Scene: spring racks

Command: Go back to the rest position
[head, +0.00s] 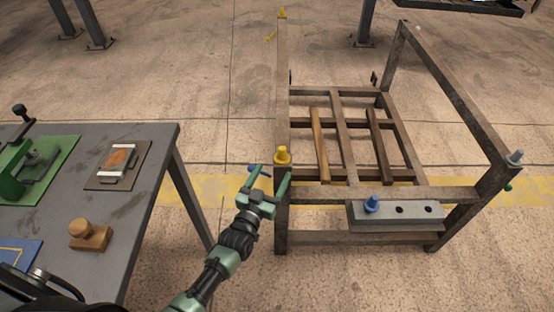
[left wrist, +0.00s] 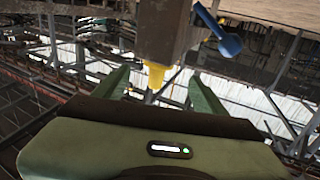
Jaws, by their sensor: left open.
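My left gripper (head: 270,182) is open and empty, beside the near left corner post of the brown metal rack (head: 283,222). A yellow spring piece (head: 282,156) stands on top of that post, just above the fingertips in the head view. In the left wrist view, the yellow piece (left wrist: 155,76) shows between the open fingers (left wrist: 160,88), apart from them. My right gripper is not in view.
A grey block (head: 415,222) on the rack's front holds a blue plug (head: 372,204). A grey piece (head: 515,157) tops the right corner. A grey table (head: 150,160) at left bears a green fixture (head: 45,165) and a wooden-knobbed block (head: 90,236). Floor is clear between table and rack.

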